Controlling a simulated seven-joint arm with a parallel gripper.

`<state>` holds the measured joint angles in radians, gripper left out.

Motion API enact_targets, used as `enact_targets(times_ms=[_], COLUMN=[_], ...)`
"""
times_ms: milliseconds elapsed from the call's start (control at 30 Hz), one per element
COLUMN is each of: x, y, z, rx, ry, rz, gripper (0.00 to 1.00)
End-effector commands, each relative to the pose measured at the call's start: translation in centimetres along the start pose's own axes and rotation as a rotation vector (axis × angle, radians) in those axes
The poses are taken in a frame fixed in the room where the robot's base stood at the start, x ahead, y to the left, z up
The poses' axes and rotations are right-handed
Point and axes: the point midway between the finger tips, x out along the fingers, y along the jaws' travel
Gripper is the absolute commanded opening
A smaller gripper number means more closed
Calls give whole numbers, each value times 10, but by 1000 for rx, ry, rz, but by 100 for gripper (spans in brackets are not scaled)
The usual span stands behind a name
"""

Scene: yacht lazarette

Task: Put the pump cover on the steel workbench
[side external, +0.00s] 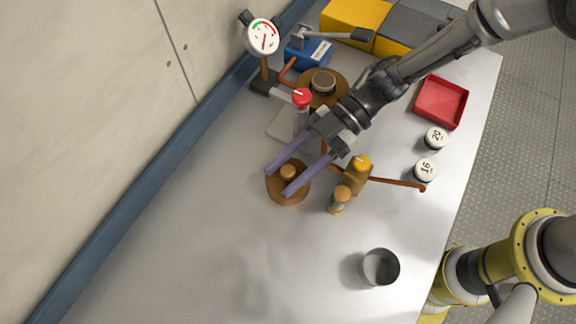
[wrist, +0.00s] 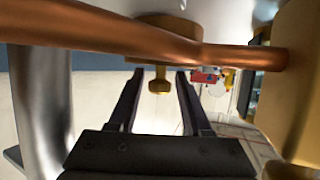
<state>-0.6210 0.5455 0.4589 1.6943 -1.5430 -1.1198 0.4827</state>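A round bronze-brown disc with a small knob, which I take for the pump cover (side external: 275,193), is low in the middle of the side view on the steel workbench (side external: 200,240). I cannot tell whether it lies on the bench or on something hidden under it. In the wrist view the disc (wrist: 180,22) is at the top, with its brass knob (wrist: 159,85) pointing down between the fingers. My gripper (side external: 278,183) is open over the disc, its two purple-grey fingers on either side of the knob. A gap shows between knob and fingers in the wrist view.
A copper pipe (side external: 395,183) with a brass valve (side external: 358,175) runs right beside my gripper and crosses the wrist view closely. A brass fitting (side external: 339,200), grey cup (side external: 381,267), red tray (side external: 441,102) and pressure gauge (side external: 262,37) stand around. The bench's lower left is clear.

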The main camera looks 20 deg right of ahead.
Motion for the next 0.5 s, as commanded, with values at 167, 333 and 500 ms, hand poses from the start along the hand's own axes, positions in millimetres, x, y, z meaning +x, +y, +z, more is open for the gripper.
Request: enact_targets(times_ms=[167, 333, 500], x=[0, 0, -12], y=[0, 0, 1], z=[0, -1, -4], rx=[0, -1, -1], ry=[0, 0, 1], rz=[0, 0, 3], gripper=[61, 61, 61])
